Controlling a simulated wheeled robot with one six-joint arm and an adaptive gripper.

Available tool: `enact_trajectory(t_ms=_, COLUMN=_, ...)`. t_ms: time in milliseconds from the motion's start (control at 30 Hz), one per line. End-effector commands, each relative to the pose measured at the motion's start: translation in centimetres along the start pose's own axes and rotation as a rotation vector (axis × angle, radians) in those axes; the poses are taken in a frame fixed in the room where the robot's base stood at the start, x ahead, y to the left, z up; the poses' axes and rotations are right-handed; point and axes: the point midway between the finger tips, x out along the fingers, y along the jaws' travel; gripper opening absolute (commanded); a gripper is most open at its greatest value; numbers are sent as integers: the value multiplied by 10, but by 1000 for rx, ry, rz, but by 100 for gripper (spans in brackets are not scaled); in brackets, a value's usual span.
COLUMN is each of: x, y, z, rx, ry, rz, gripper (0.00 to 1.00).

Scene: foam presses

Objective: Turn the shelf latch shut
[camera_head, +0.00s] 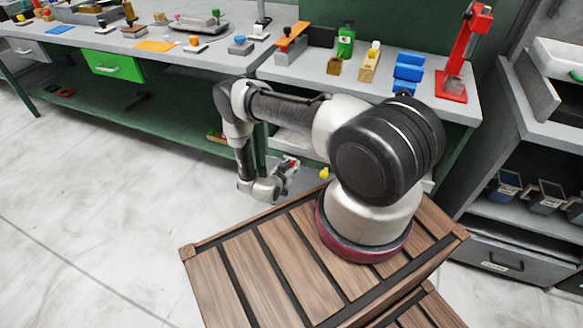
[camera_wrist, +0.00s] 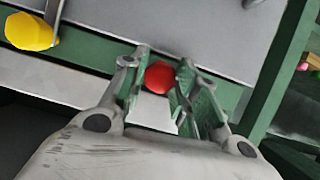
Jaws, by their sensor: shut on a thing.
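A red round knob (camera_wrist: 160,77) sits between the two green-padded fingers of my gripper (camera_wrist: 164,68) in the wrist view, and the fingers are closed on it. In the head view my gripper (camera_head: 291,166) is low, beside the front of the grey and green bench, with a bit of the red knob (camera_head: 292,161) showing. A yellow knob (camera_wrist: 30,31) is at the upper left of the wrist view, apart from the fingers. The yellow knob (camera_head: 324,173) also shows right of my gripper in the head view. I cannot tell how the latch itself is turned.
The bench top (camera_head: 330,80) above my gripper holds a green bottle (camera_head: 346,41), blue blocks (camera_head: 408,70) and a red press (camera_head: 463,50). A green bench post (camera_wrist: 281,70) runs down the right of the wrist view. The floor (camera_head: 110,190) at left is clear.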

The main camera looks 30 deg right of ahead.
Motion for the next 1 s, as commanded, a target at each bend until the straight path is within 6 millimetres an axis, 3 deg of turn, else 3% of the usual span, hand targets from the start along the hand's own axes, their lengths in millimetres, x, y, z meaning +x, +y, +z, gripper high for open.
enact_trajectory(t_ms=1000, x=1, y=6, z=4, rx=869, ry=-1, rz=-361, gripper=6)
